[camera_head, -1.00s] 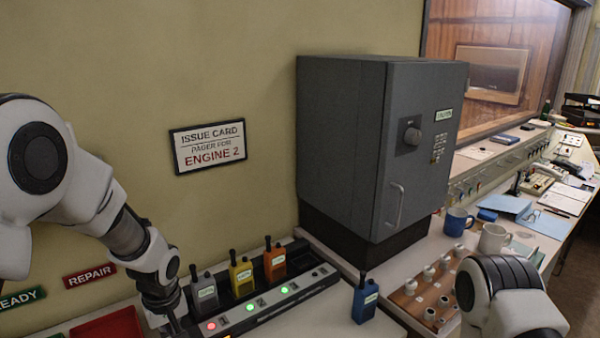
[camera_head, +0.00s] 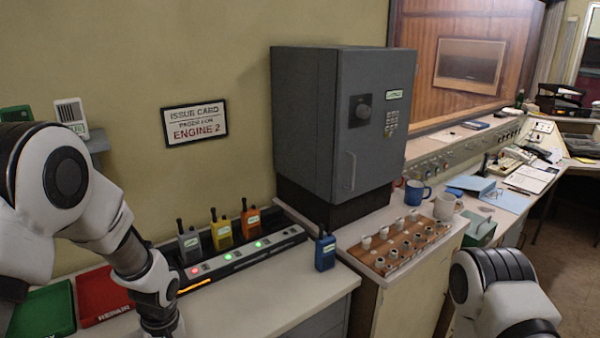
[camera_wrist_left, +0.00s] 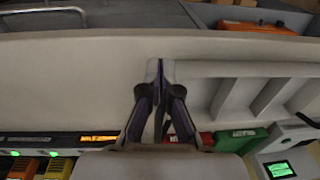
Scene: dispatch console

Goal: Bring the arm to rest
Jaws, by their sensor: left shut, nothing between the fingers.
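My left arm comes in from the left in the head view, with its wrist low over the front of the white counter (camera_head: 255,312). Its fingers are not clearly visible there. In the left wrist view, my left gripper (camera_wrist_left: 160,68) has its dark fingers together with nothing between them. It appears in front of the pale counter edge, clear of the radios. My right arm's pale, dark-banded link shows at the lower right of the head view; its gripper is outside the picture.
A charger strip (camera_head: 240,262) holds grey (camera_head: 189,243), yellow (camera_head: 221,230) and orange (camera_head: 250,219) radios. Red (camera_head: 100,296) and green (camera_head: 42,314) trays lie left. A grey cabinet (camera_head: 300,120) stands behind.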

